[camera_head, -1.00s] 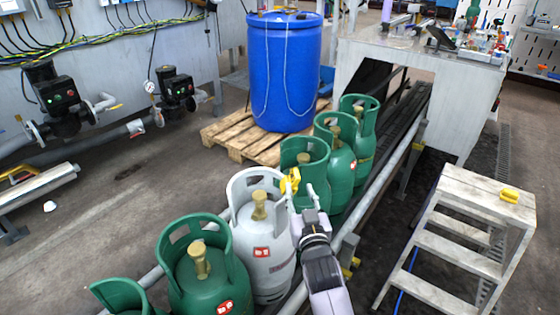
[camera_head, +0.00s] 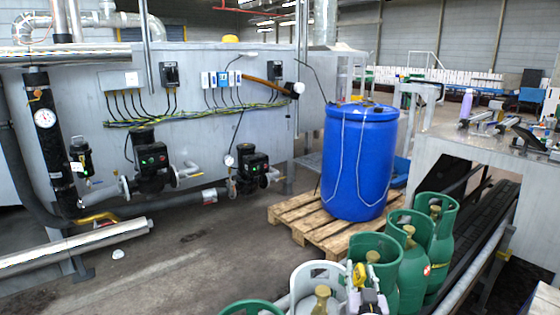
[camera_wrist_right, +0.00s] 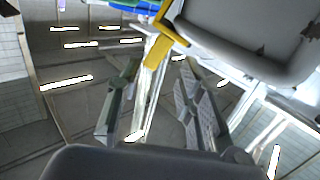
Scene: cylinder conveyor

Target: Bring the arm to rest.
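My right gripper (camera_head: 368,294) shows at the bottom edge of the head view, beside the collar of the white gas cylinder (camera_head: 305,285). In the right wrist view my right gripper (camera_wrist_right: 157,75) has its two fingers apart with nothing clasped between them. A yellow piece (camera_wrist_right: 158,45) shows just beyond the fingertips, at the edge of a pale grey collar (camera_wrist_right: 250,50). The yellow piece also shows in the head view (camera_head: 359,275), by the white collar. Whether a finger touches it I cannot tell. My left gripper is not in view.
Green gas cylinders (camera_head: 412,270) stand in a row beside the white one, along a conveyor rail (camera_head: 470,272). A blue drum (camera_head: 358,165) stands on a wooden pallet (camera_head: 295,218) behind. A grey bench (camera_head: 455,150) is at the right.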

